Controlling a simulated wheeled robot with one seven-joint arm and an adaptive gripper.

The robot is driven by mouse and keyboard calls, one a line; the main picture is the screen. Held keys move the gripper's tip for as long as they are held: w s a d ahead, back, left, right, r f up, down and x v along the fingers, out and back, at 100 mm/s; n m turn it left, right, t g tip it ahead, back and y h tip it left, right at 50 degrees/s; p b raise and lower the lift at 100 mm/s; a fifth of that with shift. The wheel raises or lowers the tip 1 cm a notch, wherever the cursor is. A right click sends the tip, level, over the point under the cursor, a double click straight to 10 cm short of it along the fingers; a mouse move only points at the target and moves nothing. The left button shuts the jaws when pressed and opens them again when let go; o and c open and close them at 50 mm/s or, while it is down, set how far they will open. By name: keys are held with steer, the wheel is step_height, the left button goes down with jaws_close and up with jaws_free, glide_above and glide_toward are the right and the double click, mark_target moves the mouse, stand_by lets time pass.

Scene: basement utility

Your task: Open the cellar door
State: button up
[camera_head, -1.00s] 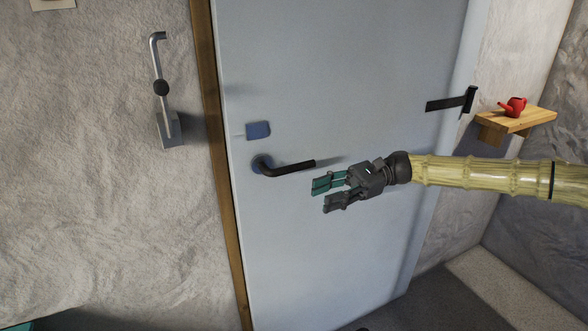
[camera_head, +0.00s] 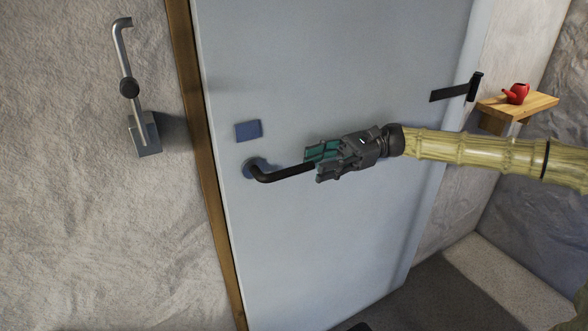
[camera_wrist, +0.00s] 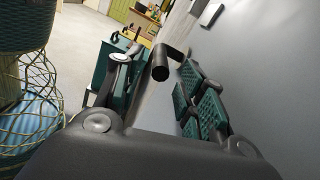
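The pale grey-blue cellar door (camera_head: 330,240) fills the middle of the head view and looks shut against its wooden frame. Its dark lever handle (camera_head: 280,174) sticks out to the right from a round blue-grey base near the left edge. My gripper (camera_head: 316,163) is at the free end of the lever. In the wrist view the lever's end (camera_wrist: 160,68) shows between the green-padded fingers, with gaps on both sides, so my gripper (camera_wrist: 158,85) is open around it. In the head view the fingers hide the lever's tip.
A blue plate (camera_head: 248,130) sits on the door above the handle. A metal lever on a box (camera_head: 145,135) is on the wall at left. A black hinge strap (camera_head: 452,92) is at the door's right. A wooden shelf (camera_head: 530,106) at right holds a red watering can (camera_head: 516,93).

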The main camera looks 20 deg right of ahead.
glide_toward(267, 179)
steer(key=a, duration=0.4)
steer(key=shift+w+f, duration=0.1)
steer(key=shift+f, duration=0.3)
steer(key=shift+d, duration=0.1)
jaws_close()
